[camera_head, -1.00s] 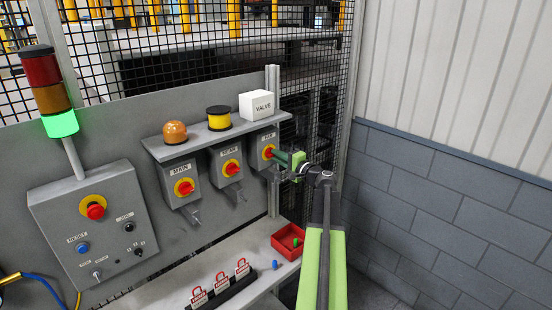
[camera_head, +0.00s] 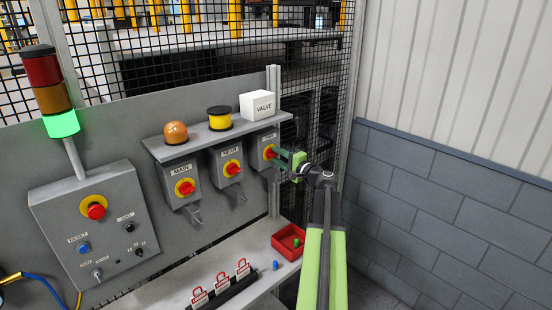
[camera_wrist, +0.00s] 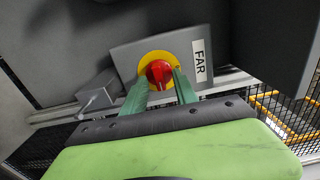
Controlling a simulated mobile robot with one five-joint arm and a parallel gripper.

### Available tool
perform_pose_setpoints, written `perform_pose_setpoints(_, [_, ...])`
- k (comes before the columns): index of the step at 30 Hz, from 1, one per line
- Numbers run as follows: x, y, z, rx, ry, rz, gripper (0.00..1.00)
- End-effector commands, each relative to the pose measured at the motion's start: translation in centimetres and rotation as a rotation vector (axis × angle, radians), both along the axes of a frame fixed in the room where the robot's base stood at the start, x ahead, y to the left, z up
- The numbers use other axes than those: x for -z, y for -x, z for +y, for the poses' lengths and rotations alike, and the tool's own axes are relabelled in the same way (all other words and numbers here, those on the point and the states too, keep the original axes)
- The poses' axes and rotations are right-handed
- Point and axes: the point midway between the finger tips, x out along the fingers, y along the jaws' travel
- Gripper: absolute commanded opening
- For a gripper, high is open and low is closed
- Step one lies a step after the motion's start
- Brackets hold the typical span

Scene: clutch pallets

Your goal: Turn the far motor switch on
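The far motor switch is a grey box labelled FAR (camera_wrist: 198,62) with a red knob (camera_wrist: 158,73) on a yellow disc. In the head view its knob (camera_head: 270,153) is at the right end of the switch row, partly hidden by my gripper. My gripper (camera_head: 281,159) is in front of this switch. In the wrist view my gripper (camera_wrist: 161,80) has its two green fingers apart, one on each side of the red knob, tips close to the yellow disc. The fingers look wider than the knob's grip bar; I cannot tell whether either touches it.
To the left are the MAIN switch (camera_head: 184,187) and a middle switch (camera_head: 231,168). A red tray (camera_head: 286,254) and padlocks (camera_head: 221,284) are below.

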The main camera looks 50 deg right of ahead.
Motion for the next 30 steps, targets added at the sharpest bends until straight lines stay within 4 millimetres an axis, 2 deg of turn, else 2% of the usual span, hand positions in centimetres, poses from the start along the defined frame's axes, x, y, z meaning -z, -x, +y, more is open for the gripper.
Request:
perform_pose_setpoints(5, [0.0, 2.2, 0.2, 0.003, 0.001, 0.0, 0.35])
perform_pose_setpoints(15, [0.0, 11.7, 1.0, 0.005, 0.0, 0.0, 0.35])
perform_pose_setpoints(21, [0.0, 15.8, 1.2, 0.003, 0.0, -0.001, 0.35])
perform_pose_setpoints(25, [0.0, 17.0, 1.2, 0.002, -0.001, -0.001, 0.35])
perform_pose_setpoints(30, [0.0, 17.4, 1.2, 0.0, -0.001, -0.001, 0.35])
